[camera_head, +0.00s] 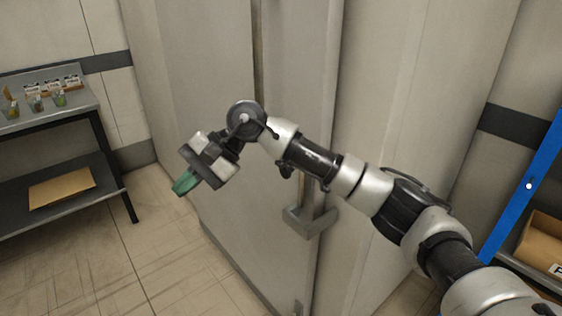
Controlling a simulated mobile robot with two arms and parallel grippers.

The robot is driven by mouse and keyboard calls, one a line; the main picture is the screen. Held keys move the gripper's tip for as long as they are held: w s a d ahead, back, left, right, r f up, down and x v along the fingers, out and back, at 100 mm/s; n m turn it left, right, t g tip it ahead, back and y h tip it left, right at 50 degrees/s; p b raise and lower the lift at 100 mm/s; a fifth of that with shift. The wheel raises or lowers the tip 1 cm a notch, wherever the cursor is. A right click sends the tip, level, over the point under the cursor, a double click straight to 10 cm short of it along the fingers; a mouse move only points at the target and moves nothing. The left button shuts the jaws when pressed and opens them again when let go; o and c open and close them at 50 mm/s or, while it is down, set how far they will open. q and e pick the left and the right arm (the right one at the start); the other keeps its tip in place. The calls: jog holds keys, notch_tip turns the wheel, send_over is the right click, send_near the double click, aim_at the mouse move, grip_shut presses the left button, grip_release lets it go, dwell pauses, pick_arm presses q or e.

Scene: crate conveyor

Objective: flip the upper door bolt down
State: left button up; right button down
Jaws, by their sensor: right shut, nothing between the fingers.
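A tall pale grey door (225,120) fills the middle of the view. A grey metal bolt or latch piece (308,224) sits on it, below my right forearm, which hides the part above. I cannot tell for sure whether this is the upper bolt. My right gripper (184,183) has green fingertips, pressed together with nothing between them. It points down and left, in front of the door's left part, and is well to the left of the metal piece, apart from it. My left gripper is out of view.
A dark two-level table (95,118) with small cups on top and a brown cardboard sheet (62,188) below stands at the left. A blue rack post (524,190) and a cardboard box (545,243) are at the right. The tiled floor at lower left is clear.

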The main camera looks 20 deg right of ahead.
jog(key=w+d+r+n+t+h, duration=0.1)
jog(key=d+r+n+t+h, duration=0.2)
jog(key=d+r+n+h, duration=0.45)
notch_tip(320, 180, up, 5)
jog(key=m+t+h+b, duration=0.1)
jog(key=m+h, duration=0.1)
jog(key=h, duration=0.3)
send_over(282, 167)
jog(key=s+a, duration=0.3)
jog(key=shift+s+a+n, duration=0.2)
jog(key=shift+n, duration=0.05)
jog(key=shift+f, duration=0.1)
jog(key=shift+s+d+x, duration=0.15)
jog(key=shift+x, duration=2.15)
jog(key=shift+s+d+x, duration=0.1)
jog(key=shift+x, duration=2.2)
jog(key=shift+s+d+x, duration=0.15)
jog(key=shift+x, duration=2.15)
jog(key=shift+f, duration=0.1)
